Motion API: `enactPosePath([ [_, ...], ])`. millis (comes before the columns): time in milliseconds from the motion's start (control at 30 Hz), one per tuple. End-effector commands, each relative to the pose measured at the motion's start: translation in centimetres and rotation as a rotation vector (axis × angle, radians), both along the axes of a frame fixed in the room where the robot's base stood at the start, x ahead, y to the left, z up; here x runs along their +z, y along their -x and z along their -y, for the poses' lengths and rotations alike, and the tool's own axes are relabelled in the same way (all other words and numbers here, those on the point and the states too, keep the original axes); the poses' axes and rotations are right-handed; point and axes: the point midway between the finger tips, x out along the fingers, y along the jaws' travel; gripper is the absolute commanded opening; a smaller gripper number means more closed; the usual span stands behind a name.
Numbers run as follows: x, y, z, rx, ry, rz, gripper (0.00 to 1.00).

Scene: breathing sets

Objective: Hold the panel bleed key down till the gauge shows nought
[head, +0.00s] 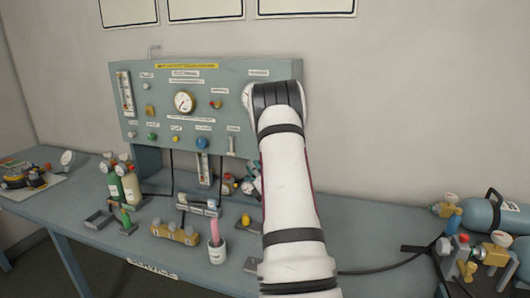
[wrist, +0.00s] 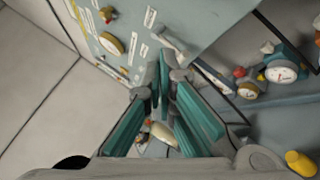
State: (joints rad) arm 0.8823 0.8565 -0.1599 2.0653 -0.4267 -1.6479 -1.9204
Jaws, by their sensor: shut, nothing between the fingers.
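The grey-green panel (head: 285,75) stands upright at the back of the bench, with a round white-faced gauge (head: 184,102) in its middle. The gauge's needle is too small to read. A pale lever (head: 232,145) sits at the panel's lower right; it also shows in the wrist view (wrist: 172,40). The labels are too blurred to tell which control is the bleed key. My gripper (wrist: 162,85) is shut and empty, its teal-padded fingers close to the lever in the picture; I cannot tell whether they touch.
Two small cylinders (head: 123,183) stand at the left of the bench (head: 200,283). A cup (head: 217,252) and a brass manifold (head: 175,233) stand in front of the panel. A large cylinder (head: 485,216) and valves are at the right.

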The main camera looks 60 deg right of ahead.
Motion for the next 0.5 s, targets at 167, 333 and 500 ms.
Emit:
enactPosePath([
  [167,0.0,-0.4,1.2,0.0,0.001,0.002,0.0],
  [333,-0.1,-1.0,3.3,-0.001,0.002,0.001,0.0],
  [500,-0.1,-1.6,5.5,-0.002,0.002,0.002,0.0],
])
